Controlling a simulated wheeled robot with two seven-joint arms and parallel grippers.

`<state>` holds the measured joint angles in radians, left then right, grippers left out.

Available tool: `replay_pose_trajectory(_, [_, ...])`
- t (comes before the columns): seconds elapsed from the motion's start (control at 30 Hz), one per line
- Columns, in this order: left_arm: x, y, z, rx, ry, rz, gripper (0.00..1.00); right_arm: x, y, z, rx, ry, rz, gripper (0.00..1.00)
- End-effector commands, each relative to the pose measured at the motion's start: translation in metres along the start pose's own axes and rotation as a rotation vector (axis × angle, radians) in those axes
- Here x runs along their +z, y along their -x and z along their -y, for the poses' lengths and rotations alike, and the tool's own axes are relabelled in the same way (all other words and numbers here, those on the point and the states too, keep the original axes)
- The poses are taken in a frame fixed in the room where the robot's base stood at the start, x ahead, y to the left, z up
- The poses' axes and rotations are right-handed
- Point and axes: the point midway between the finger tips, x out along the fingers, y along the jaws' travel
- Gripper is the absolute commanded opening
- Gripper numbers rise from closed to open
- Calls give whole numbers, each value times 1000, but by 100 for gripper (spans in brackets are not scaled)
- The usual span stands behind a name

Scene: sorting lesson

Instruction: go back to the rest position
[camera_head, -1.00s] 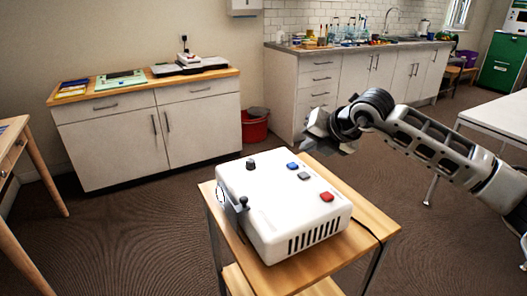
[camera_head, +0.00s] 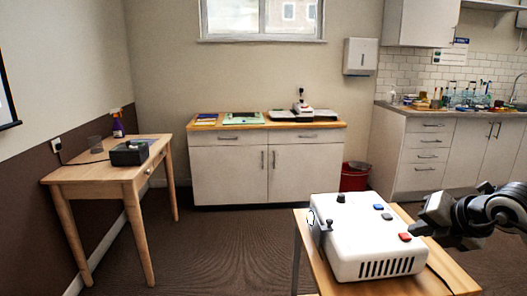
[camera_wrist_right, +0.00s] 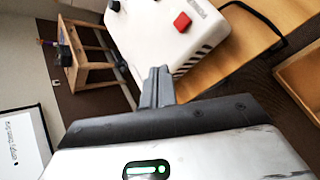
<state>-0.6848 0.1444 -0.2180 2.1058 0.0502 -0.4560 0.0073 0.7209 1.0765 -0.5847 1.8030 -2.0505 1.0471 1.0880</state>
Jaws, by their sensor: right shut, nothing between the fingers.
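My right gripper (camera_head: 447,221) is at the right of the head view, beside the right end of a white box with buttons (camera_head: 352,248) and a little above it. In the right wrist view the right gripper's fingers (camera_wrist_right: 157,86) are together with nothing between them. The box stands on a small wooden table (camera_head: 312,262); its red button (camera_head: 405,237), blue button (camera_head: 378,207) and grey button show on top, with a black knob and a lever at its left. The box also shows in the wrist view (camera_wrist_right: 150,35), apart from the fingers. My left gripper is not in view.
A wooden table (camera_head: 90,174) with a black device (camera_head: 129,153) stands at the left. A white cabinet (camera_head: 230,170) is at the back, with a red bin (camera_head: 354,178) beside it. The carpet between them is clear.

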Motion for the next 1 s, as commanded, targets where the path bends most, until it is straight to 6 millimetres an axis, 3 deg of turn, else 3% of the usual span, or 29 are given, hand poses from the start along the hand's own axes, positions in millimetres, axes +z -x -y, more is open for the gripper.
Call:
replay_pose_trajectory(0.27, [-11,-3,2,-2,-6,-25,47,-69,-24,-34,207,-45,-181,0])
replay_pose_trajectory(0.47, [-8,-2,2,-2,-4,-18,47,-142,-31,-74,470,-180,-359,0])
replay_pose_trajectory(0.6, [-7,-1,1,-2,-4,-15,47,-202,-18,-111,781,-518,-488,0])
replay_pose_trajectory(0.67, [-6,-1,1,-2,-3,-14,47,-214,-12,-116,888,-745,-492,0])
replay_pose_trajectory(0.77, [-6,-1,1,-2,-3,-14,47,-223,-15,-96,951,-1169,-424,0])
replay_pose_trajectory(0.83, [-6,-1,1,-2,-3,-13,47,-236,-26,-63,898,-1477,-340,0])
replay_pose_trajectory(0.9, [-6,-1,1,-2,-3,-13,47,-260,-38,-23,771,-1764,-249,0])
replay_pose_trajectory(1.0, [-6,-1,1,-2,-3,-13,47,-304,-47,24,557,-2047,-159,0])
